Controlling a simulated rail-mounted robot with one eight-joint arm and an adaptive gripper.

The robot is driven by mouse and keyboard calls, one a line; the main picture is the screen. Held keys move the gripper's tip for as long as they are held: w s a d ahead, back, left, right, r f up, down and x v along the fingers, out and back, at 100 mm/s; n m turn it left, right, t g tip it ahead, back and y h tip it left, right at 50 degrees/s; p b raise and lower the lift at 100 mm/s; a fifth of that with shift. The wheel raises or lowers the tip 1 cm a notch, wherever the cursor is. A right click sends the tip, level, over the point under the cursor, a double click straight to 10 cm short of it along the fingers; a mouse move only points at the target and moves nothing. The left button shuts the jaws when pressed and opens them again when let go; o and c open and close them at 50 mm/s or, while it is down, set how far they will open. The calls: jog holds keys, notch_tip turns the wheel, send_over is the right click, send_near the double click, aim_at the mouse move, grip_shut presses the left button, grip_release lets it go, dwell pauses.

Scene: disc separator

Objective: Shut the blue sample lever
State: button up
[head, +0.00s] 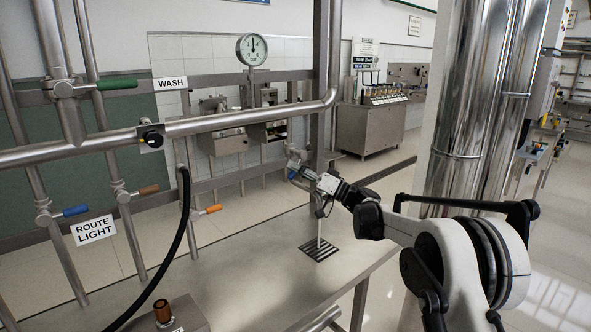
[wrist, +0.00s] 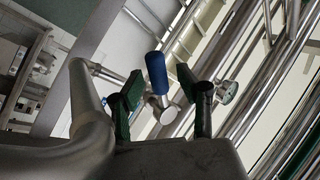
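The blue sample lever (head: 292,174) is at the valve by the upright steel post, just left of my gripper's tip in the head view. In the wrist view the blue lever (wrist: 156,73) stands between the two fingers, above a round steel valve body (wrist: 165,110). My gripper (head: 312,178) reaches in from the right. A thin pale stream (head: 319,232) runs down below the gripper to a floor-like grate (head: 320,249).
Another blue handle (head: 75,211) is by the ROUTE LIGHT sign (head: 93,230). Green (head: 117,82), brown (head: 148,190) and orange (head: 213,209) handles sit on the left pipes. A black hose (head: 178,245) curves across the steel bench (head: 240,285), which is mostly clear.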

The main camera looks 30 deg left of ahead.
jog(key=s+v, duration=0.1)
jog(key=v, duration=1.1)
jog(key=shift+w, duration=0.45)
jog(key=shift+r, duration=0.1)
jog(key=shift+m, duration=0.4)
jog(key=c, duration=0.6)
jog(key=shift+r+m+t+p, duration=0.15)
jog(key=shift+m+t+p, duration=0.45)
jog(key=shift+m+p, duration=0.1)
jog(key=shift+c, duration=1)
jog(key=m+t+p, duration=0.1)
jog(key=m, duration=0.1)
jog(key=m+h+p, duration=0.1)
jog(key=m, duration=0.1)
jog(key=shift+w+r+m+t, duration=0.2)
jog(key=shift+m+t, duration=0.1)
jog(key=shift+t, duration=0.1)
grip_shut()
jog(key=s+m+t+h+p, duration=0.5)
jog(key=m+p, duration=0.4)
jog(key=m, duration=0.8)
jog(key=w+a+y, duration=0.1)
jog(key=w+a, duration=0.2)
jog(key=a, duration=0.5)
jog(key=shift+w+a+r+t+p, duration=0.25)
jog(key=shift+w+r+t+p, duration=0.1)
jog(key=shift+p, duration=0.1)
